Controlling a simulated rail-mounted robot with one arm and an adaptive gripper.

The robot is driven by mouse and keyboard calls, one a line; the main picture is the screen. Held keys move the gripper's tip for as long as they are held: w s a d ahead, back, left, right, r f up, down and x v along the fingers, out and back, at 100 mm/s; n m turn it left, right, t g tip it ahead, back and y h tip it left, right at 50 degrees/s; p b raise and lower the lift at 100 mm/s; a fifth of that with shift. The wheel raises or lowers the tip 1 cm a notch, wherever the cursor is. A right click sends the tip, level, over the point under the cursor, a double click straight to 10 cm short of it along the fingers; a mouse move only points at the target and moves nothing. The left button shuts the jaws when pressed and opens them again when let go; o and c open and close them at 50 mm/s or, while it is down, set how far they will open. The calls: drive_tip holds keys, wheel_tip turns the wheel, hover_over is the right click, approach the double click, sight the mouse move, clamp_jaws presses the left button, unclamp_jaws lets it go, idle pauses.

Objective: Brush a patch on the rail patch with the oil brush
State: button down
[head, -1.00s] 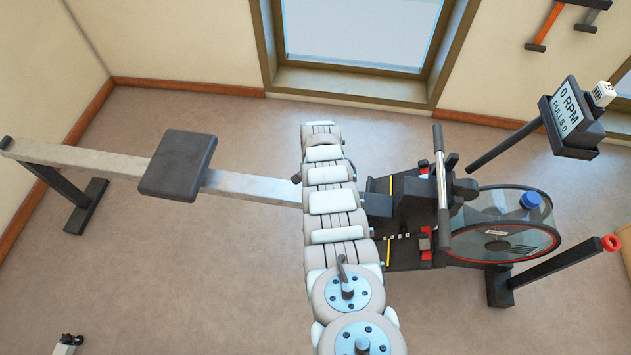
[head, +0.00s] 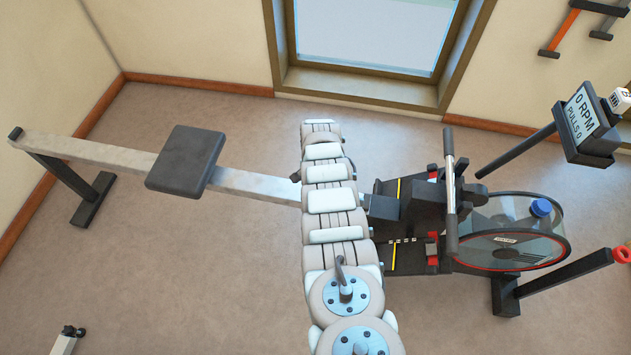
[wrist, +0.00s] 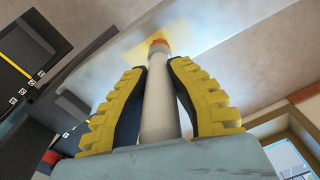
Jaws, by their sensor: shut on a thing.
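The oil brush (wrist: 157,115) has a pale, round handle and an orange tip, seen in the wrist view. My gripper (wrist: 158,70), with yellow ribbed fingers, is shut on the handle. The tip is at or very near a yellow-orange patch (wrist: 132,40) on the grey rail; I cannot tell whether it touches. The rail (wrist: 95,75) runs diagonally behind the fingers. In the head view the rail (head: 255,186) passes behind my arm, which hides my gripper, the brush and the patch.
A dark seat (head: 186,160) sits on the rail left of my arm. Right of it are a handle bar (head: 450,195), a flywheel (head: 510,232) and a monitor (head: 585,122) reading 0 RPM. A window (head: 375,35) is behind. The floor in front is mostly clear.

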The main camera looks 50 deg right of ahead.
drive_tip(key=shift+w+a+b, duration=0.5)
drive_tip(key=shift+w+b, duration=0.2)
drive_tip(key=shift+w, duration=0.2)
drive_tip(key=shift+w+a, duration=0.1)
drive_tip(key=shift+w, duration=0.05)
drive_tip(key=shift+w+a+b, duration=0.6)
drive_tip(key=shift+w+b, duration=0.15)
drive_tip(key=shift+w, duration=0.05)
drive_tip(key=shift+s+d+r, duration=0.1)
drive_tip(key=shift+s+d, duration=0.05)
drive_tip(key=shift+s, duration=0.05)
drive_tip(key=shift+s+d+p, duration=0.55)
drive_tip(key=shift+s+p, duration=0.2)
drive_tip(key=shift+s, duration=0.05)
drive_tip(key=shift+s+d+p, duration=0.4)
drive_tip(key=shift+s+p, duration=0.05)
drive_tip(key=shift+s, duration=0.15)
drive_tip(key=shift+s+d, duration=0.2)
drive_tip(key=shift+s, duration=0.1)
